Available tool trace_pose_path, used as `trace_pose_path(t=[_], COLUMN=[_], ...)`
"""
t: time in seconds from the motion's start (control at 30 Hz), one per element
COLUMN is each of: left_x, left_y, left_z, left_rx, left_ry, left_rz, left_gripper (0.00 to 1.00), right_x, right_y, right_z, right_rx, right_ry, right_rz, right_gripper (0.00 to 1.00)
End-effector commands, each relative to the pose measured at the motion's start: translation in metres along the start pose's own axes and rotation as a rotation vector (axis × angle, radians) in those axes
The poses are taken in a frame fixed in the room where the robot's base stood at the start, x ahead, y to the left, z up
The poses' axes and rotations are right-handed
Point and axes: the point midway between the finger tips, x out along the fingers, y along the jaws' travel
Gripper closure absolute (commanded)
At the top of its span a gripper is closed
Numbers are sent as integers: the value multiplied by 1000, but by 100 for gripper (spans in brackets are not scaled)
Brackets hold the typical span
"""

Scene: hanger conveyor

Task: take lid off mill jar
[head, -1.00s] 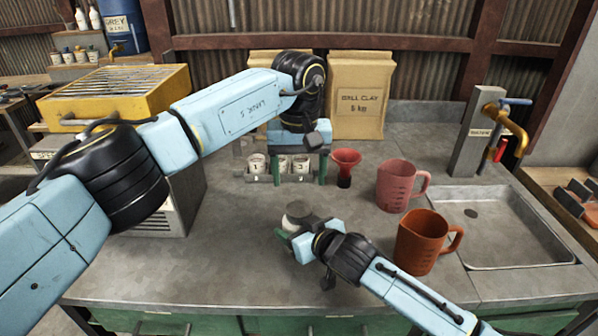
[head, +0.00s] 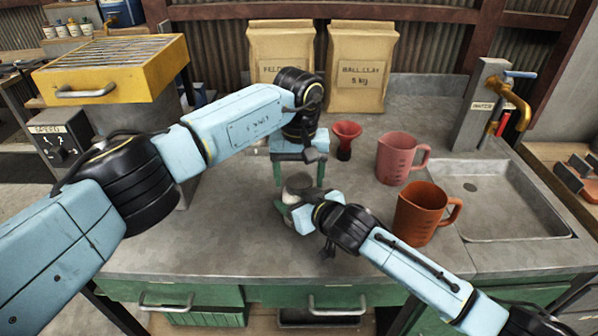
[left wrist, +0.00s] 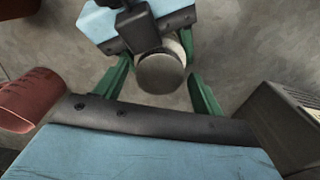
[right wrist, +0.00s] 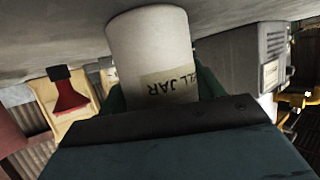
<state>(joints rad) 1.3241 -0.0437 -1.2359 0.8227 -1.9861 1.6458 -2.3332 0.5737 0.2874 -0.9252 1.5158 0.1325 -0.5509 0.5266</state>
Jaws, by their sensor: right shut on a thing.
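The mill jar (right wrist: 150,45) is a pale cylinder with a tan label, inverted in the right wrist view. It stands on the grey counter, with its round grey lid (left wrist: 161,74) on top; the lid also shows in the head view (head: 299,182). My right gripper (head: 293,211) is shut on the jar's body from the front right. My left gripper (head: 298,176) points down above the jar. Its green fingers are open, one to each side of the lid in the left wrist view (left wrist: 160,88), with gaps on both sides. Part of the jar is hidden by my right gripper.
A red funnel (head: 345,138), a pink jug (head: 396,160) and an orange jug (head: 418,217) stand to the right, before the sink (head: 500,205). Two clay bags (head: 358,75) stand behind. A yellow-topped machine (head: 115,75) is at left. The counter's front left is clear.

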Motion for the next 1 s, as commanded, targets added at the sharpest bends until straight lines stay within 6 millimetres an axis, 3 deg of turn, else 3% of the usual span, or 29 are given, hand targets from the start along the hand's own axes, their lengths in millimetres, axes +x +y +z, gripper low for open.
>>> trace_pose_path(t=[0.03, 0.33, 0.57, 1.0], left_x=[0, 0, -1, -1], left_y=[0, 0, 0, -1], left_z=[0, 0, 0, 0], left_rx=[0, 0, -124, -932], left_ry=[0, 0, 2, 1], left_rz=[0, 0, -1, -1], left_gripper=[36, 75, 76, 76], right_x=[0, 0, 0, 0], right_y=[0, 0, 0, 0], right_z=[1, 1, 1, 1], right_rx=[0, 0, 0, 0], right_ry=[-2, -2, -2, -3], right_rz=[0, 0, 1, 1], right_gripper=[97, 97, 97, 97])
